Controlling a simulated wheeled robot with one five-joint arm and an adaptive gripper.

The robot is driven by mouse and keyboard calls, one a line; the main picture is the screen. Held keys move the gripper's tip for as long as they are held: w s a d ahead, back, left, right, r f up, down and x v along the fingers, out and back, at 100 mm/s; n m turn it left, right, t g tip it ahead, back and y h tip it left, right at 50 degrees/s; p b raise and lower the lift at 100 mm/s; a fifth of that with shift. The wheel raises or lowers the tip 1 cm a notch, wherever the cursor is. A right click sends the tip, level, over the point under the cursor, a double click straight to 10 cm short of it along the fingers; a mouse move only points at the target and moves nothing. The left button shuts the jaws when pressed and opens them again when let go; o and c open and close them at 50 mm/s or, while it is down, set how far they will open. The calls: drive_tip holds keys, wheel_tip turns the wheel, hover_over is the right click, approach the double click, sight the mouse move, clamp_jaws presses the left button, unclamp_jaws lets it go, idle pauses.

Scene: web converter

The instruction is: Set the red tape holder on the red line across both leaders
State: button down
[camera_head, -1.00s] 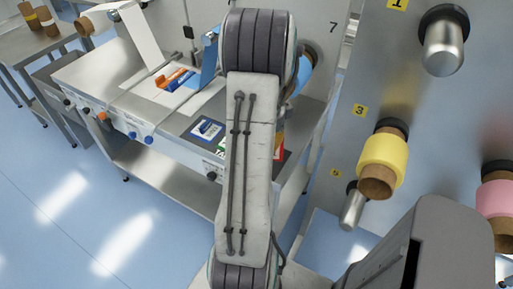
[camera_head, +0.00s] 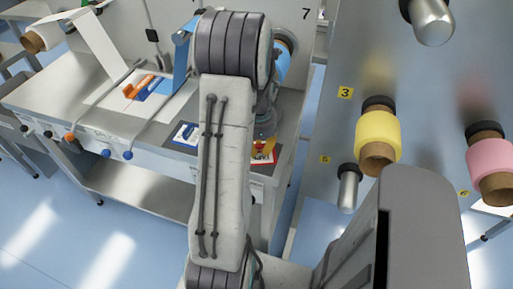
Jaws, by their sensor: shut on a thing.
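My gripper (camera_head: 264,132) shows in part behind my arm, low over the right front of the steel table. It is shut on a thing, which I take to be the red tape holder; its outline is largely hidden. A red-edged white patch (camera_head: 267,157) shows just below the fingers. The white leader (camera_head: 103,45) and the blue leader (camera_head: 182,55) come down to the left part of the table. An orange piece (camera_head: 138,88) and a blue piece lie between them. I cannot make out a red line.
A blue tape holder (camera_head: 185,132) lies on a dark mat left of my arm. Thin bars and front knobs (camera_head: 127,155) edge the table (camera_head: 120,120). At right, a steel panel holds a yellow roll (camera_head: 378,136), a pink roll (camera_head: 490,160) and bare spindles.

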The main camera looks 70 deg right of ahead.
drive_tip(key=c, duration=1.2)
unclamp_jaws()
drive_tip(key=shift+c, duration=0.2)
drive_tip(key=shift+r, duration=0.1)
